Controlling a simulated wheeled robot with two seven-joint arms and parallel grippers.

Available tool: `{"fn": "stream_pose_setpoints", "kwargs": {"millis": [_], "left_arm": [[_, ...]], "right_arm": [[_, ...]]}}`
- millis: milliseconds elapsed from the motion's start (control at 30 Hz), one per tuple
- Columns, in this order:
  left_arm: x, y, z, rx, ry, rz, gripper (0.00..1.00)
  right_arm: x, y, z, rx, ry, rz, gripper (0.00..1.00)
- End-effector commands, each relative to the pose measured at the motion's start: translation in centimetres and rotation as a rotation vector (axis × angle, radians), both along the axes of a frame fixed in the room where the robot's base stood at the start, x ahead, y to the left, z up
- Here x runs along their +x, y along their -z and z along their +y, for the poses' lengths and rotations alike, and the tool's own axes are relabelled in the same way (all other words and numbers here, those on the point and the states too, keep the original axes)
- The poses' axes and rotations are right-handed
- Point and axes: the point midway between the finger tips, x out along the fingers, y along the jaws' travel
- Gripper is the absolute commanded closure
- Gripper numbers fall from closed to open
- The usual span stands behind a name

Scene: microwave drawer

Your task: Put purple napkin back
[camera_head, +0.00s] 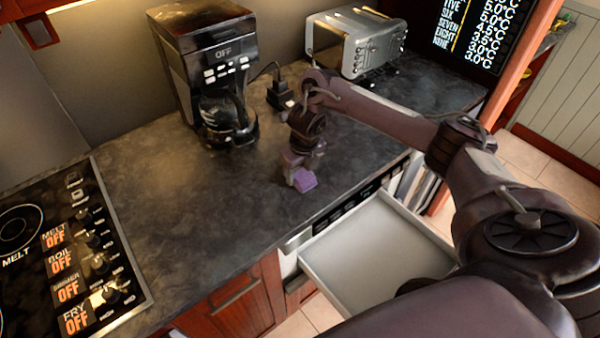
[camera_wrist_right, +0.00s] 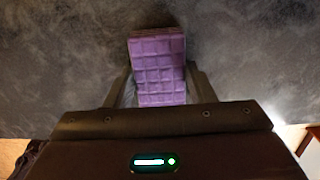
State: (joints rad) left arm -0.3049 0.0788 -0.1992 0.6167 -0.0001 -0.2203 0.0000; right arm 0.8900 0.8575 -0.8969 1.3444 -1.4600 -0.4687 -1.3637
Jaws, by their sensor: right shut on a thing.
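The purple napkin (camera_head: 305,180) is a small folded block with a grid pattern. In the head view it is at the fingertips of my right gripper (camera_head: 295,167), at the dark countertop near its front edge. The right wrist view shows the napkin (camera_wrist_right: 157,65) between the two fingers of my right gripper (camera_wrist_right: 158,88), which is shut on it. I cannot tell whether the napkin touches the counter. An open drawer (camera_head: 335,262) with a pale, empty-looking inside is below the counter, in front of the napkin. My left gripper is not in view.
A coffee maker (camera_head: 203,70) and a silver toaster (camera_head: 352,42) stand at the back of the counter (camera_head: 200,215). A stove top (camera_head: 40,245) is at the left. My right arm passes over the drawer's right side. The counter between stove and napkin is clear.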

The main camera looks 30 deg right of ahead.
Motion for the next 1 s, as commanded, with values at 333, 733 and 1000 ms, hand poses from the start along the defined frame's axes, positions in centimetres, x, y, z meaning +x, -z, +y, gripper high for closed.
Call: {"fn": "stream_pose_setpoints", "kwargs": {"millis": [333, 733, 1000], "left_arm": [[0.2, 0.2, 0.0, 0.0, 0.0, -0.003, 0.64], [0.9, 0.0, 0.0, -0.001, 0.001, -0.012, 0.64], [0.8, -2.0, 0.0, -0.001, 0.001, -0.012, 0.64]], "right_arm": [[0.0, 0.2, 0.0, 0.0, 0.0, 0.0, 0.43], [0.0, 0.0, 0.0, 0.0, 0.001, 0.0, 0.29], [-0.2, -4.1, -0.2, -0.004, -0.002, -0.007, 0.29]]}}
